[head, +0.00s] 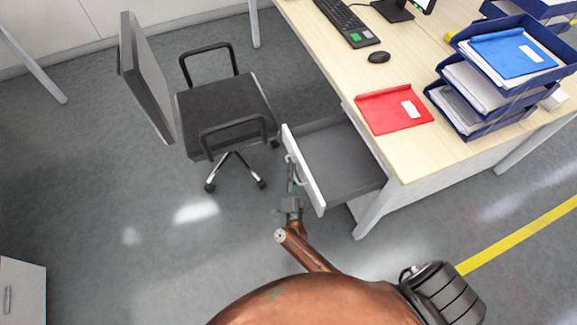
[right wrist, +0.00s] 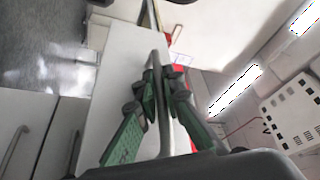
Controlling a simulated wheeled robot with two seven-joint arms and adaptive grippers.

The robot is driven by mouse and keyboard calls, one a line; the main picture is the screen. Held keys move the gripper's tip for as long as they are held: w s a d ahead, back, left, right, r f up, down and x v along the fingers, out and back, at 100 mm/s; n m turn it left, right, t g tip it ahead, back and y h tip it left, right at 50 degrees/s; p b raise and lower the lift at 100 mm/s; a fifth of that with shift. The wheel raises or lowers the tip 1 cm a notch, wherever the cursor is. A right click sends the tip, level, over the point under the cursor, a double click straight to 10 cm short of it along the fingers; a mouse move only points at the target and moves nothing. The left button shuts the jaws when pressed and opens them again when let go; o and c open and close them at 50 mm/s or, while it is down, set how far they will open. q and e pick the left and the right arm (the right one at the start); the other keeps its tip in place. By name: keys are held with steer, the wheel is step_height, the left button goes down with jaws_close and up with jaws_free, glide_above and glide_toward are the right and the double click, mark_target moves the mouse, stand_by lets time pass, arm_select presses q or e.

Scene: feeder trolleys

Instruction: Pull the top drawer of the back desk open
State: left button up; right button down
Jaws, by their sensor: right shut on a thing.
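The desk (head: 395,150) with a light wood top stands at the right in the head view. Its top drawer (head: 335,162) is pulled well out toward the left, and the grey inside shows empty. The white drawer front (head: 303,172) has a grey bar handle (head: 297,170); the front also shows in the right wrist view (right wrist: 122,85). My right gripper (head: 292,185) is at the handle, its green-padded fingers (right wrist: 155,105) on both sides of the bar (right wrist: 161,100), shut on it. My left gripper is not in view.
A black office chair (head: 225,110) stands just left of the drawer. A red folder (head: 393,109), a mouse (head: 379,57), a keyboard (head: 345,22) and blue trays (head: 485,105) are on the desk. A white cabinet (head: 22,290) is at the lower left. Floor left of the gripper is clear.

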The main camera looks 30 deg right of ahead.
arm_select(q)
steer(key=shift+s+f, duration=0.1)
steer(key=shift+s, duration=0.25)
arm_select(e)
steer(key=shift+a, duration=0.4)
steer(key=c, duration=2.3)
jaws_free()
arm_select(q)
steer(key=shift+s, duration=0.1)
arm_select(e)
steer(key=shift+s, duration=0.1)
steer(key=v, duration=0.7)
steer(key=shift+s+a+f, duration=0.1)
steer(key=shift+s, duration=0.1)
